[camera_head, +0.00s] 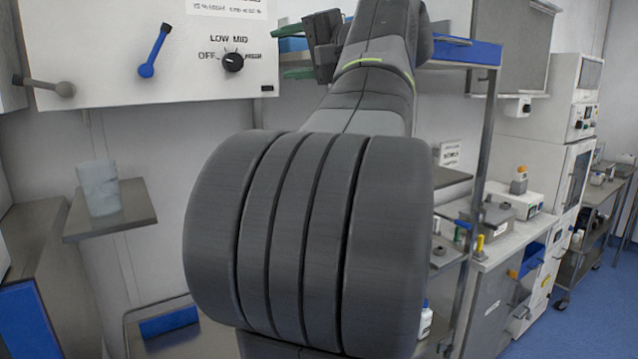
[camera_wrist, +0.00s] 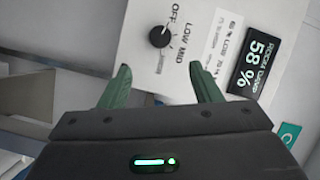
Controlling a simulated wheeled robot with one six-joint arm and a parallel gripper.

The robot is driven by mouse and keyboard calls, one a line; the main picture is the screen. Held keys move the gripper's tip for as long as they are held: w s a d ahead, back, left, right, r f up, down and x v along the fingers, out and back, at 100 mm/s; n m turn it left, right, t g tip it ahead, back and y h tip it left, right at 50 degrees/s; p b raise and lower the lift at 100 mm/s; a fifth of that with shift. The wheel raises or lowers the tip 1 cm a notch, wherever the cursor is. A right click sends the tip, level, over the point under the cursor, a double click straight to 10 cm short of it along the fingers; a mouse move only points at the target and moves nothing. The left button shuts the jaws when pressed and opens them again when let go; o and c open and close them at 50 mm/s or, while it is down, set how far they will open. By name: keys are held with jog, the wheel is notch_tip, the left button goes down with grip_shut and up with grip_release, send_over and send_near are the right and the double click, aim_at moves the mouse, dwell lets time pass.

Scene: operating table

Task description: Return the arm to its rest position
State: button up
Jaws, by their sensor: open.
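My arm stands raised in the middle of the head view, with its large grey joint close to the camera. My gripper (camera_head: 290,58) shows at the upper middle of the head view, partly hidden by my arm. The knob (camera_head: 232,62) also shows in the head view, left of my gripper.
A blue lever (camera_head: 155,50) and a grey lever (camera_head: 45,86) stick out from the panel. A cup (camera_head: 100,188) stands on a small shelf (camera_head: 135,212) at left. A metal rack with a blue bin (camera_head: 470,50) stands right of my arm. Blue floor is clear at far right.

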aim_at(237, 62)
jog(key=p+x, duration=0.2)
jog(key=x, duration=1)
jog(key=shift+a+r+p, duration=0.1)
jog(key=shift+a+p, duration=0.05)
jog(key=shift+p, duration=0.15)
